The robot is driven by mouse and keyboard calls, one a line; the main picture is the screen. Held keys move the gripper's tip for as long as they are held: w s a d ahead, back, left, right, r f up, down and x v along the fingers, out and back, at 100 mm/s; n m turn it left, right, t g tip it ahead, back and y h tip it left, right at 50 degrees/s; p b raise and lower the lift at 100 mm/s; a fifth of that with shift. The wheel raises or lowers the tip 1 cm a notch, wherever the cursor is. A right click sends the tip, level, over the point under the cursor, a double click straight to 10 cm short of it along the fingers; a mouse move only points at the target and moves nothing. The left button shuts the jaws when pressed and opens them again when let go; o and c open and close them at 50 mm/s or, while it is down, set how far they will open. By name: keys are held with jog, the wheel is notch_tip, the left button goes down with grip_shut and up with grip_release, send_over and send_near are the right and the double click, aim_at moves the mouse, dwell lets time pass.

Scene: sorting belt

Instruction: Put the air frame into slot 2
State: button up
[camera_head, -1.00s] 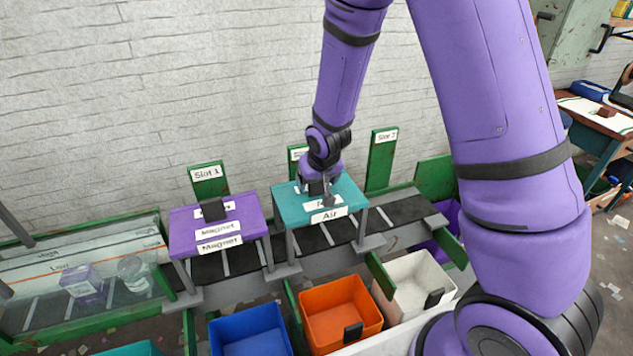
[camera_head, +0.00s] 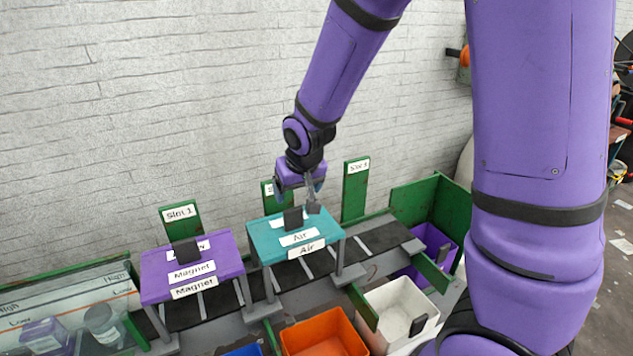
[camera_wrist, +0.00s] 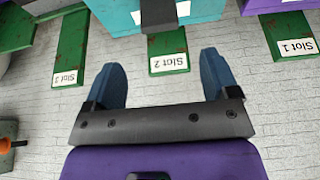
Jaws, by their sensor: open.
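The air frame (camera_head: 268,236) is a teal table-like stand with "Air" labels and a dark upright handle (camera_head: 293,218). It stands upright across the belt, in front of the middle green post (camera_head: 267,194), whose label is partly hidden in the head view. The wrist view reads that post as Slot 2 (camera_wrist: 168,62), with the teal top (camera_wrist: 205,10) just beyond it. My gripper (camera_head: 302,200) is open and empty, just above and behind the frame's top. In the wrist view, its blue fingers (camera_wrist: 162,65) are apart, with the handle ahead of them.
A purple magnet frame (camera_head: 150,262) stands to the left at the Slot 1 post (camera_head: 180,222). The Slot 3 post (camera_head: 355,190) is to the right, with bare belt (camera_head: 385,237) in front. Orange (camera_head: 325,335) and white (camera_head: 400,305) bins sit in front.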

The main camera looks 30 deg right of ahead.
jog(key=s+d+r, duration=0.2)
jog(key=s+r, duration=0.3)
jog(key=r, duration=0.2)
jog(key=s+d+r, duration=0.3)
jog(key=s+r, duration=0.1)
jog(key=r, duration=0.2)
jog(key=s+d+r, duration=0.1)
jog(key=s+r, duration=0.2)
jog(key=s, duration=0.5)
jog(key=s+d+r, duration=0.1)
jog(key=s+r, duration=0.3)
jog(key=s, duration=0.3)
jog(key=shift+s+r+t, duration=0.25)
jog(key=shift+s+t, duration=0.05)
jog(key=shift+s, duration=0.1)
